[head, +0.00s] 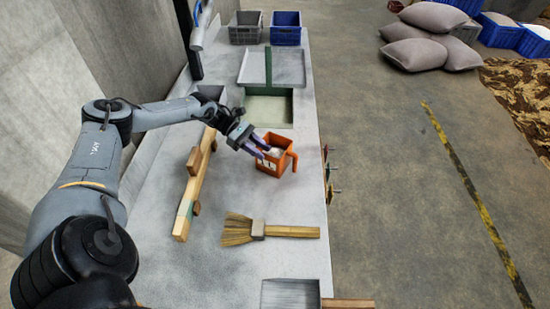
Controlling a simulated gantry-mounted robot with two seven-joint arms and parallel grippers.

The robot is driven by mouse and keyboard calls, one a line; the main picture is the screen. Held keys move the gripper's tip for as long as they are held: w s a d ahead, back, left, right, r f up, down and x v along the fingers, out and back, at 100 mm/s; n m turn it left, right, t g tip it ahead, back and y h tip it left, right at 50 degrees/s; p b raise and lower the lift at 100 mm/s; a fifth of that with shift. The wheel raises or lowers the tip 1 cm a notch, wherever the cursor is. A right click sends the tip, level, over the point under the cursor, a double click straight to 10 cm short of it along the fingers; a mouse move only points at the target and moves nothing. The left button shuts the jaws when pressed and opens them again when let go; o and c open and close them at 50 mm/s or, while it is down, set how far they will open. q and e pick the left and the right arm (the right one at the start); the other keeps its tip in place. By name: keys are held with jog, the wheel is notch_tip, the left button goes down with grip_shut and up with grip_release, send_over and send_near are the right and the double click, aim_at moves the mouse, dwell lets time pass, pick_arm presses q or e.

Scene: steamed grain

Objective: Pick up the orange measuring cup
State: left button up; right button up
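The orange measuring cup (271,168) stands upright on the grey worktop, right of the middle. Its handle is on the right side, and something whitish shows inside it. My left gripper (265,150) reaches in from the left at the cup's left rim. Its two purplish fingers look apart, with a gap between them. The fingertips overlap the cup in the picture; I cannot tell whether they touch it. My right gripper is not in view.
A wooden rail (196,185) lies left of the cup. A hand broom (270,230) and a metal dustpan (290,294) lie nearer. A green-edged tray (267,109) is behind the cup. Grey (245,34) and blue (285,36) crates stand at the far end. Small tools hang at the right edge.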

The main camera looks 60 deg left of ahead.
aim_at(268, 156)
pick_arm(q)
jog(key=shift+x, duration=1.8)
jog(key=shift+c, duration=0.3)
grip_shut()
jog(key=shift+r, duration=0.1)
